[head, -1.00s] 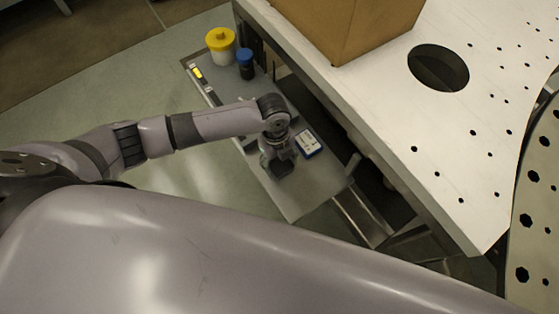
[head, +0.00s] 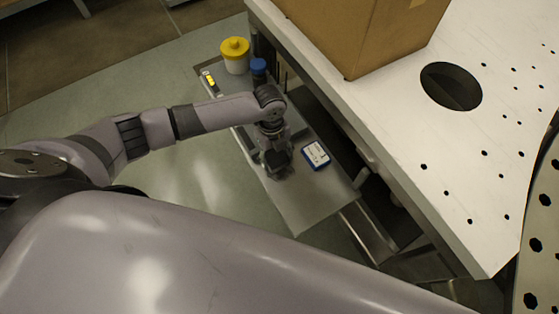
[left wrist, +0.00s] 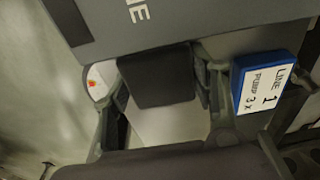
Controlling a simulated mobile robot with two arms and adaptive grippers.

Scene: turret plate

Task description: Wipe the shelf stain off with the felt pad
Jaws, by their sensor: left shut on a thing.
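My left gripper (head: 277,165) reaches down to the low grey shelf (head: 315,200) beside the big table. In the left wrist view the gripper (left wrist: 160,70) is shut on a dark block, the felt pad (left wrist: 158,78). The pad is at the shelf surface; I cannot tell whether it touches. The stain is not clearly visible; the arm and pad hide part of the shelf. A small orange-red mark (left wrist: 95,84) shows on a pale patch left of the pad, and I cannot tell what it is. My right gripper is not in view.
A blue-edged white label block (head: 316,155) lies right of the gripper, close to a finger in the left wrist view (left wrist: 268,82). A yellow-lidded jar (head: 235,55) and blue-capped bottle (head: 258,70) stand at the shelf's far end. The perforated table (head: 400,110) carries a cardboard box (head: 365,35).

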